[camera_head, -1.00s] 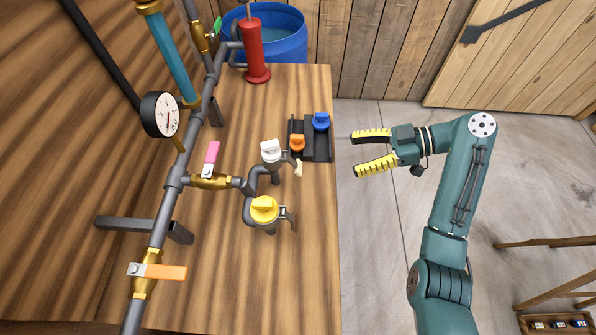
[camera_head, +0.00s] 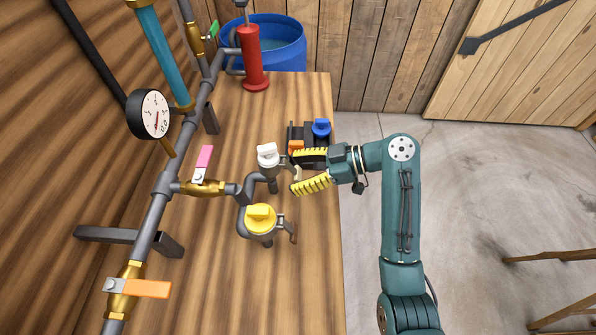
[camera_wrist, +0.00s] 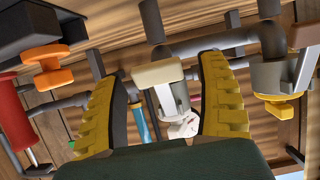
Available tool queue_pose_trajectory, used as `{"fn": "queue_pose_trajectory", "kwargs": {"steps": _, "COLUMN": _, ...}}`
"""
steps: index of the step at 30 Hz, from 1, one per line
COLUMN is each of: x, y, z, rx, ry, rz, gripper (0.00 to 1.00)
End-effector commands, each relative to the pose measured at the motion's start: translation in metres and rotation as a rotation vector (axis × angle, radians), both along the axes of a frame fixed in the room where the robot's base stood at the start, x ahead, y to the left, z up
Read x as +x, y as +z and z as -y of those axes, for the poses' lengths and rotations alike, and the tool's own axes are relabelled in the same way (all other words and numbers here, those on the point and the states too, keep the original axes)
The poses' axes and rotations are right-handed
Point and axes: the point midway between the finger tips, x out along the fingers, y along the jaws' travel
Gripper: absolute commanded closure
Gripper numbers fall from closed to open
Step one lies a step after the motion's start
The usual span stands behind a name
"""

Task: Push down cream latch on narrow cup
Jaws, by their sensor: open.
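The narrow cup (camera_head: 269,170) is a small grey metal cup with a white knob (camera_head: 267,153) on top, on a pipe above the workbench. Its cream latch (camera_wrist: 158,73) shows in the wrist view as a pale block on a light metal lever, in front of the grey cup body (camera_wrist: 178,98). My gripper (camera_head: 293,171) is open, with yellow ribbed fingers on a level near the cup's right side. In the wrist view the latch lies between the two fingertips (camera_wrist: 166,66), with gaps to both.
A wider cup with a yellow knob (camera_head: 261,218) and its own latch (camera_head: 288,228) stands close in front. A black holder (camera_head: 311,132) with orange (camera_head: 297,146) and blue (camera_head: 321,128) knobs lies just behind my fingers. Valves and a gauge (camera_head: 148,114) line the left.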

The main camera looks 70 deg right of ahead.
Motion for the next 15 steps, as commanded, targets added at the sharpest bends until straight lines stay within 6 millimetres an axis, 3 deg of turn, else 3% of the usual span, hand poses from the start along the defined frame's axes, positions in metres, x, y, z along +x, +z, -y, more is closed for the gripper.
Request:
{"fn": "queue_pose_trajectory", "kwargs": {"steps": 1, "x": -0.0001, "y": 0.0002, "z": 0.0, "rx": 0.0, "ry": 0.0, "rz": 0.0, "gripper": 0.26}}
{"fn": "queue_pose_trajectory", "kwargs": {"steps": 11, "x": -0.0003, "y": 0.0, "z": 0.0001, "rx": 0.0, "ry": 0.0, "rz": 0.0, "gripper": 0.89}}
{"fn": "queue_pose_trajectory", "kwargs": {"steps": 15, "x": -0.0003, "y": -0.0003, "z": 0.0, "rx": 0.001, "ry": 0.001, "rz": 0.001, "gripper": 0.91}}
